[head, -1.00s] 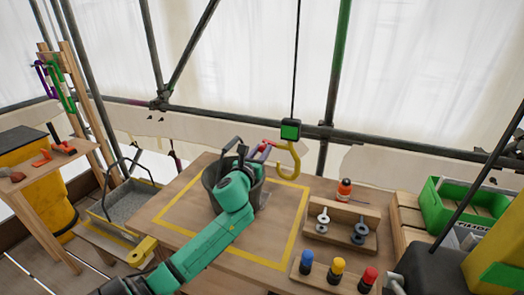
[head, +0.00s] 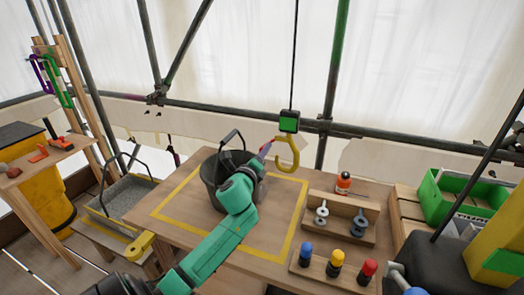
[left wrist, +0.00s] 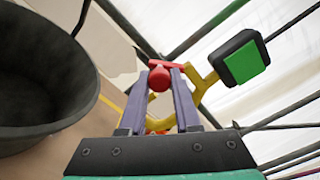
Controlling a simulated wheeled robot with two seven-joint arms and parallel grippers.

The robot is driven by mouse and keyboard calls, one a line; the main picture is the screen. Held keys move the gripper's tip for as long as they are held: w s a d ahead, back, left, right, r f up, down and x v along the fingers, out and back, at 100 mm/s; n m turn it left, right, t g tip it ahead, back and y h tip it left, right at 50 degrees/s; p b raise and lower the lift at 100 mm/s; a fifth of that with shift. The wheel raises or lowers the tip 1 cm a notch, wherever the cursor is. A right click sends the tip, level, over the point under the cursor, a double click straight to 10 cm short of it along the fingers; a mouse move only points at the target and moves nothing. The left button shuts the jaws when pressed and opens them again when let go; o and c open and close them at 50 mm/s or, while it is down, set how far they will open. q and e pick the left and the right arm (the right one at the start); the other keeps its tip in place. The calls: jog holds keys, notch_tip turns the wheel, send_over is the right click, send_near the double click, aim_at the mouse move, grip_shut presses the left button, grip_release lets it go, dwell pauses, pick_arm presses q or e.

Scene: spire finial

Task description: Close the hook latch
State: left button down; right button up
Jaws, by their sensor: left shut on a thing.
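A yellow hook (head: 292,158) hangs from a black block with a green face (head: 289,121) on a cable above the table. My left gripper (head: 264,152) is just left of the hook, partly hidden by its own wrist. In the left wrist view, its two purple-grey fingers (left wrist: 161,84) are shut on the red latch (left wrist: 159,76), which has a rounded knob and a crossbar. The yellow hook also shows behind the fingers (left wrist: 205,84). Whether the latch touches the hook's tip is hard to tell. My right gripper is not in view.
A dark bucket (head: 213,180) with its handle up stands left of the hook, close to my left wrist. Its rim (left wrist: 84,82) fills the wrist view's left. A wooden rack (head: 340,228) and coloured knobs (head: 334,262) sit at the table's right.

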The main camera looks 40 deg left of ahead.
pick_arm(q)
jog(key=shift+w+d+f+n, duration=0.2)
jog(key=shift+d+n, duration=0.3)
jog(key=shift+n, duration=1.2)
jog(key=shift+w+d+f+n, duration=0.2)
jog(key=shift+d+n, duration=0.25)
jog(key=shift+n, duration=1.25)
jog(key=shift+w+d+f+n, duration=0.1)
jog(key=shift+d+f+n, duration=0.3)
jog(key=shift+n, duration=1.3)
jog(key=shift+d, duration=0.15)
jog(key=c, duration=0.6)
grip_release()
jog(key=shift+r, duration=0.1)
jog(key=shift+s, duration=0.1)
jog(key=b+v, duration=0.3)
jog(key=v, duration=1.1)
jog(key=shift+s+d+b, duration=0.15)
jog(key=shift+s+b, duration=0.1)
jog(key=shift+b, duration=0.05)
